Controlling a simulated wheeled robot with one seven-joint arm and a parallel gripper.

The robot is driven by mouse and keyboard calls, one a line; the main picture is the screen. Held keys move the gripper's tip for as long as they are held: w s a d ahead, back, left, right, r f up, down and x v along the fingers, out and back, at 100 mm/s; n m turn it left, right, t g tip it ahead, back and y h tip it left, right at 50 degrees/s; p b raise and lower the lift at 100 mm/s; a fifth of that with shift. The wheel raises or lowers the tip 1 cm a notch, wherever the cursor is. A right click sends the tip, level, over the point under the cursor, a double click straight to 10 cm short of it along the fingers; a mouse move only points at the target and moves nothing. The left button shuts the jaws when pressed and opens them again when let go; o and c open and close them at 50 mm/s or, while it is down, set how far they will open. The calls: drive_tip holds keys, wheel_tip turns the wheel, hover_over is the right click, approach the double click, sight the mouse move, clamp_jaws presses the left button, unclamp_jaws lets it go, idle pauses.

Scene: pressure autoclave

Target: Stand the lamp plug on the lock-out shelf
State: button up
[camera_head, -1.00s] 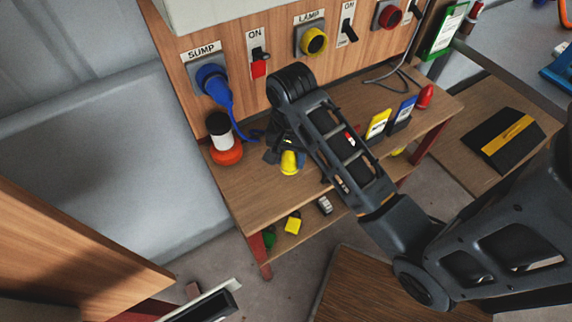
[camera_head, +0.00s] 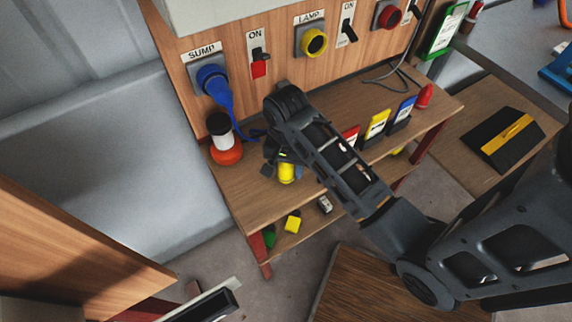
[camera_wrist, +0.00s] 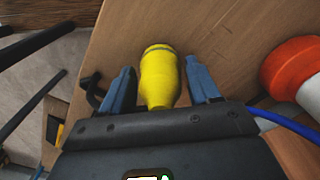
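The yellow lamp plug (camera_head: 287,172) is over the wooden shelf (camera_head: 243,195) below the socket panel, near the shelf's front edge. It looks roughly upright, with its wide banded end away from my gripper. In the wrist view the lamp plug (camera_wrist: 160,78) lies between the two blue fingers of my gripper (camera_wrist: 162,85). A narrow strip of wood shows between plug and right finger; the left finger is very close. My gripper looks open around the plug. The plug's contact with the shelf is hidden. The yellow LAMP socket (camera_head: 314,41) shows no plug in it.
A blue plug (camera_head: 213,82) sits in the SUMP socket, its cable on the shelf. An orange, white and black object (camera_head: 225,148) stands left of my gripper. Red, yellow and blue tags (camera_head: 377,123) and a red cone (camera_head: 425,96) stand to the right. Small blocks (camera_head: 293,222) lie below.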

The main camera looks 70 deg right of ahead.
drive_tip(key=shift+o, duration=1)
drive_tip(key=shift+r, duration=3.7)
drive_tip(key=shift+r, duration=0.15)
